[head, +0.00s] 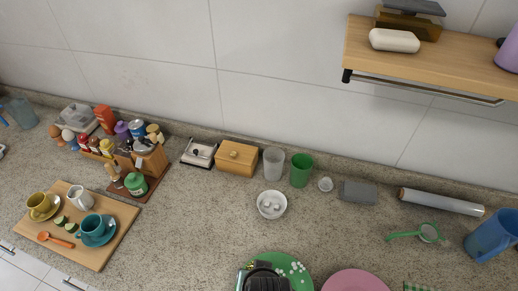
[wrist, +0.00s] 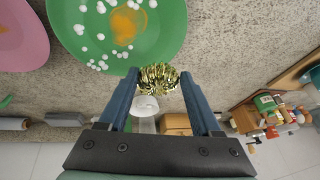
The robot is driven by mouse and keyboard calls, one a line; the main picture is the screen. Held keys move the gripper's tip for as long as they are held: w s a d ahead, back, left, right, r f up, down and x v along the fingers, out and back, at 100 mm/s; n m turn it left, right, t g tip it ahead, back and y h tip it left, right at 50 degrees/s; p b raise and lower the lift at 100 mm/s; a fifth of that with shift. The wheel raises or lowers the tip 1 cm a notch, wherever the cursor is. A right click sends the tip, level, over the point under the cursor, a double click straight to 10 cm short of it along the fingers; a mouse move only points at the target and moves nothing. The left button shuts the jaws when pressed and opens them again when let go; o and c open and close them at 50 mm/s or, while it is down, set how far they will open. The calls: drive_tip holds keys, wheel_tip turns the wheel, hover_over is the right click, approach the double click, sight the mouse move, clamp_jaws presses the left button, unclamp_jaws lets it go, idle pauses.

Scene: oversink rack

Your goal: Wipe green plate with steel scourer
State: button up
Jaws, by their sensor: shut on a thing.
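The green plate (head: 295,264) lies on the counter at the bottom of the head view, partly hidden by my gripper (head: 252,269). In the wrist view the green plate (wrist: 85,40) shows white foam blobs and an orange-brown smear. My gripper (wrist: 158,82) is shut on the steel scourer (wrist: 157,76), a shiny gold-silver curly pad between the fingertips. The scourer is at the plate's rim in the wrist view; I cannot tell whether it touches the plate. In the head view the scourer is mostly hidden.
A pink plate (head: 355,282) lies right of the green plate. Behind stand a white bowl (head: 271,204), a frosted glass (head: 273,162) and a green cup (head: 300,170). A wooden board (head: 112,247) with cups is at left. A wall shelf (head: 430,68) overhangs the back right.

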drive_tip(key=shift+d+n+y, duration=0.35)
drive_tip(key=shift+n+y, duration=0.05)
drive_tip(key=shift+n, duration=0.6)
drive_tip(key=shift+f+b, duration=0.1)
drive_tip(key=shift+b, duration=0.25)
drive_tip(key=shift+t+y, duration=0.3)
drive_tip(key=shift+t, duration=0.3)
drive_tip(key=shift+s+d+f+b, duration=0.25)
drive_tip(key=shift+d+f+b, duration=0.1)
drive_tip(key=shift+f+b, duration=0.45)
drive_tip(key=shift+s+d+f+b, duration=0.35)
drive_tip(key=shift+f+b, duration=0.3)
drive_tip(key=shift+f, duration=0.4)
drive_tip(key=shift+s+d+f+b, duration=0.2)
drive_tip(key=shift+d+f+b, duration=0.2)
drive_tip(key=shift+f+b, duration=0.4)
drive_tip(key=shift+f, duration=0.1)
drive_tip(key=shift+f+b, duration=0.45)
drive_tip(key=shift+f, duration=0.5)
drive_tip(key=shift+a+r, duration=0.1)
drive_tip(key=shift+a, duration=0.05)
